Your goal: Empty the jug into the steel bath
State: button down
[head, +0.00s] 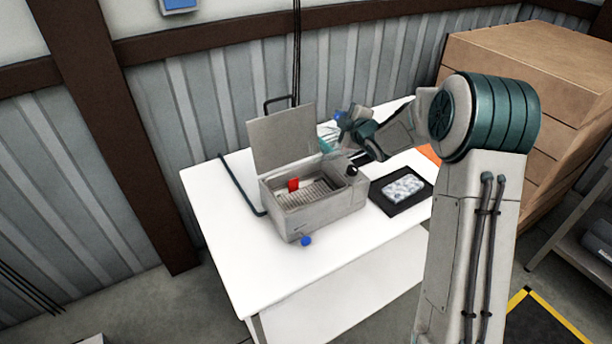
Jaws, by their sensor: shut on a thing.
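The steel bath (326,216) stands on the white table with its lid (283,138) raised at the back. Its inside is open to view, with a ribbed rack and a small red piece (293,184) in it. My gripper (342,130) is above and behind the bath's right end, beside the lid. It is shut on what looks like the jug (327,146), a small pale teal, see-through shape. Arm and gripper hide much of the jug. I cannot tell its exact tilt or how much liquid is in it.
A black tray (376,200) with a pale patterned pad (403,189) lies right of the bath. The white table (240,250) is clear in front. Stacked cartons (530,50) stand behind on the right.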

jog(key=shift+w+d+r+m+g+p, duration=0.3)
jog(key=shift+w+d+m+p, duration=0.1)
jog(key=shift+p, duration=0.8)
jog(key=shift+w+d+f+m, duration=0.2)
jog(key=shift+f+m, duration=0.1)
jog(key=shift+w+d+f+m+g+y, duration=0.25)
jog(key=shift+w+d+m+g+y, duration=0.15)
jog(key=shift+w+m, duration=0.2)
jog(key=shift+w+d+f+m+g+y, duration=0.2)
jog(key=shift+w+d+m+g+y, duration=0.1)
jog(key=shift+w+d+m+g, duration=0.25)
jog(key=w+d+f+m+g+y, duration=0.2)
jog(key=w+d+f+m, duration=0.1)
jog(key=w+d+m, duration=0.1)
jog(key=shift+w+d+f+m+g, duration=0.25)
jog(key=shift+w+d+m+g, duration=0.1)
jog(key=shift+m, duration=0.1)
